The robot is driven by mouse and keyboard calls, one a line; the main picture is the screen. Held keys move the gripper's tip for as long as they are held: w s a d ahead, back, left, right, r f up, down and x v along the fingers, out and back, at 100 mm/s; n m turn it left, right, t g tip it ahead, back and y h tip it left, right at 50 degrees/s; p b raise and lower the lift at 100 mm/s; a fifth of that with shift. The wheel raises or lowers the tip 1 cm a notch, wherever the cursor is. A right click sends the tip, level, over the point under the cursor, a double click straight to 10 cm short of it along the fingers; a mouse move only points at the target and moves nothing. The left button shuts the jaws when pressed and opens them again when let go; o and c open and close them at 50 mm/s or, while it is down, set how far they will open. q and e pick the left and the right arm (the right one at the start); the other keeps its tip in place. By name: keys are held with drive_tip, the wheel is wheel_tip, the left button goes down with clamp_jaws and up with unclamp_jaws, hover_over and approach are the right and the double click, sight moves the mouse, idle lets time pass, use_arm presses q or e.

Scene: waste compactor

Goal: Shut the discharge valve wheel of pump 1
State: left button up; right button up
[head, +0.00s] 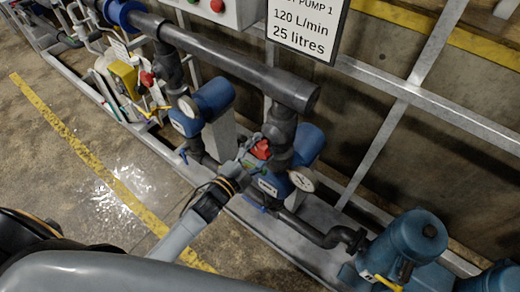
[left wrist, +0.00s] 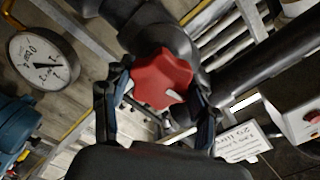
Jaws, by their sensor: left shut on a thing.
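A red valve wheel (head: 261,149) sits on the dark vertical pipe below the thick horizontal pipe, beside a blue pump with a gauge. My left gripper (head: 246,158) reaches it from the lower left and partly covers it. In the left wrist view the red lobed wheel (left wrist: 162,78) sits between the two fingers of my left gripper (left wrist: 160,92), one on each side. The gripper is shut on the wheel's rim. The wheel's exact turn cannot be told. My right gripper is not in view.
A white gauge (head: 302,180) stands right of the wheel, and a sign (head: 308,25) reading "PUMP 1" hangs above. A thick dark pipe (head: 235,68) runs overhead. Another red wheel (head: 147,78) is further left. Blue motors (head: 408,242) stand lower right. The floor at left is clear, with a yellow line.

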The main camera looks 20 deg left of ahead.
use_arm(q)
drive_tip(key=shift+f+m+b, duration=0.15)
drive_tip(key=shift+m+b, duration=0.15)
drive_tip(key=shift+m, duration=1.3)
drive_tip(key=o, duration=1.2)
drive_tip(key=shift+c, duration=0.2)
drive_tip(key=v, duration=1.2)
